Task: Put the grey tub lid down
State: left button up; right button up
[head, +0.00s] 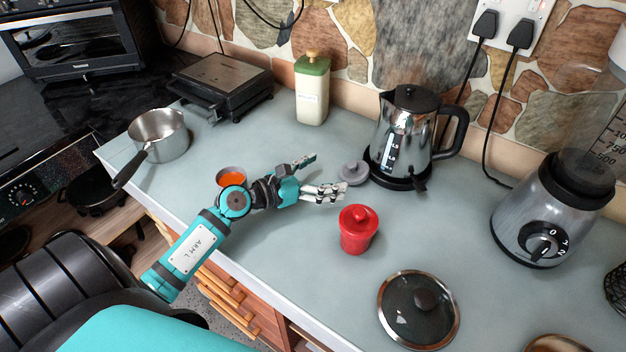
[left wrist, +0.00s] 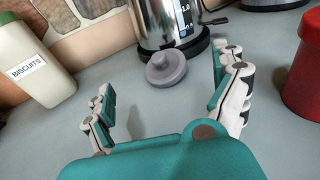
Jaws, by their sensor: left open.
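The grey tub lid (head: 353,172) lies flat on the counter, knob up, close in front of the kettle's black base. In the left wrist view the lid (left wrist: 165,70) shows whole, beyond the fingers and between their directions. My left gripper (head: 322,176) is open and empty, its fingers spread toward the lid with a small gap. It also shows open in the left wrist view (left wrist: 164,92). A small grey round tub with orange contents (head: 231,178) stands beside my left arm, partly hidden by it. My right gripper is not in view.
A steel kettle (head: 408,130) stands right behind the lid. A red lidded canister (head: 357,230) is in front of it. A biscuit bottle (head: 312,92), saucepan (head: 160,137), grill (head: 222,85), glass pan lid (head: 418,310) and blender (head: 545,215) stand around. Counter left of the glass lid is clear.

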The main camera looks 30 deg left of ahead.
pick_arm(q)
jog(key=shift+b+v, duration=0.3)
jog(key=shift+v, duration=1.25)
jog(key=shift+r, duration=0.1)
